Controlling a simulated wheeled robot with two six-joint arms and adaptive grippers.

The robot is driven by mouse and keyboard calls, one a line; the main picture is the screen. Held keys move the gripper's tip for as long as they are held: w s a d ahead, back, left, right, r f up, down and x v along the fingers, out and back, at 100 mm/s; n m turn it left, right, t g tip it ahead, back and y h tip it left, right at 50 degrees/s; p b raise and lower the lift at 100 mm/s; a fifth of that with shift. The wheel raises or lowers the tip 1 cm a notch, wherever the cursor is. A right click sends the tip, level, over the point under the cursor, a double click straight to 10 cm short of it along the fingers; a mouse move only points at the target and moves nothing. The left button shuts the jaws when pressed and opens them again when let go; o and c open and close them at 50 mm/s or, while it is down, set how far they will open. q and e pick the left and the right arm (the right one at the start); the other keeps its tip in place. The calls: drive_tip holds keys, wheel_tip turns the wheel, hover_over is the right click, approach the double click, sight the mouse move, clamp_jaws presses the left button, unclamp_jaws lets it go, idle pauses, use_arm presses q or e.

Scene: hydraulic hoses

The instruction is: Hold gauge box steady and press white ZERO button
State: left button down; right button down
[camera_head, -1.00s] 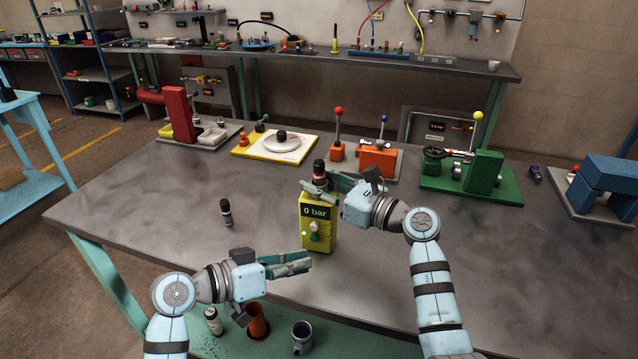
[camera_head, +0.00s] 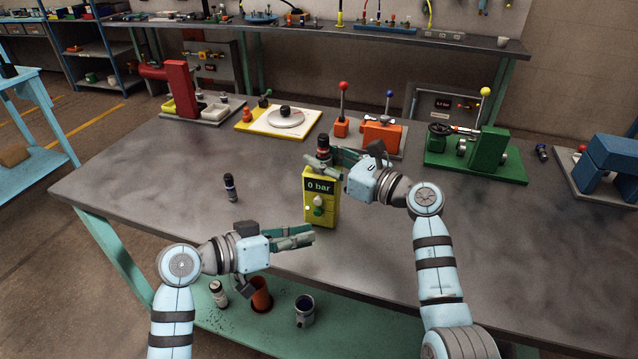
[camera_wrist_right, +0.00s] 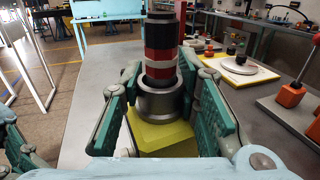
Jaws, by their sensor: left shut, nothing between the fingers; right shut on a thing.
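The yellow gauge box (camera_head: 312,214) stands upright near the table's front edge, its display reading "0 bar". My right gripper (camera_head: 331,166) is shut on the grey collar of the fitting (camera_wrist_right: 160,100) on the box's top. This fitting carries a red and black upper part (camera_head: 323,145). My left gripper (camera_head: 311,237) is shut and empty, just in front of and below the box's face, apparently not touching it.
A small dark fitting (camera_head: 230,187) stands on the table left of the box. Fixtures line the back, including a green vise-like one (camera_head: 487,155) and an orange one (camera_head: 381,136). Cups stand on the lower shelf (camera_head: 350,335). Table space left of the box is mostly clear.

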drive_tip(key=shift+f, duration=0.1)
drive_tip(key=c, duration=1.1)
unclamp_jaws()
